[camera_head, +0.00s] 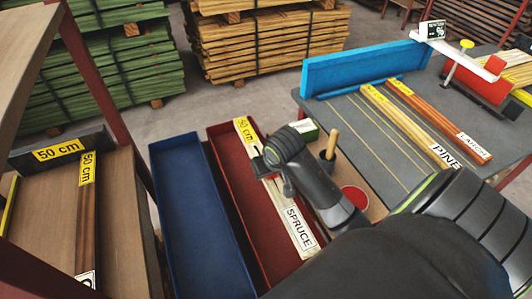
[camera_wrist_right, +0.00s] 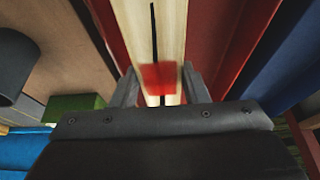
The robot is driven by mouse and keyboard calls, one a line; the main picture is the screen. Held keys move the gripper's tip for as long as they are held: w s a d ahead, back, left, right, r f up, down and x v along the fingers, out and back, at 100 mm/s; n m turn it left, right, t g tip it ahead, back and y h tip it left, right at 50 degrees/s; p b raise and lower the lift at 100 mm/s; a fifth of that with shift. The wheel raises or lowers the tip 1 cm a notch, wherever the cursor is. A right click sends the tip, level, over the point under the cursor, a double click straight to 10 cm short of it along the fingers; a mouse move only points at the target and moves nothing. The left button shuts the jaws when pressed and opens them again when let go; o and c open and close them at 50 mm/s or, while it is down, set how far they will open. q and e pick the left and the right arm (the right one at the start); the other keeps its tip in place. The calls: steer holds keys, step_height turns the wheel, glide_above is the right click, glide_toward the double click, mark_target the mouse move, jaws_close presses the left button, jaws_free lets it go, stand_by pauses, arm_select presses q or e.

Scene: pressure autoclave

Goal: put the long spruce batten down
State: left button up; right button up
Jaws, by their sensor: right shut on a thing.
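The long spruce batten (camera_head: 284,205) is pale, with a yellow "50 cm" label at its far end and a white SPRUCE label at its near end. It lies lengthwise over the right part of the long red tray (camera_head: 246,200); I cannot tell whether it touches the tray. My right gripper (camera_head: 270,168) is shut on the batten between the two labels. In the right wrist view the batten (camera_wrist_right: 150,30) runs between the fingers of the gripper (camera_wrist_right: 158,88), with a red band on it there. My left gripper is not in view.
A blue tray (camera_head: 195,225) stands left of the red one. A grey table (camera_head: 370,135) at right holds pine (camera_head: 410,125) and larch (camera_head: 440,122) battens and a blue fence (camera_head: 360,68). A dark pot (camera_head: 327,160) with a wooden handle stands near my arm. A shelf (camera_head: 122,215) is at left.

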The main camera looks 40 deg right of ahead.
steer(key=shift+f, duration=2.9)
steer(key=shift+f, duration=0.1)
steer(key=o, duration=0.9)
steer(key=p+v, duration=0.1)
steer(key=v, duration=1.1)
steer(key=shift+p, duration=0.3)
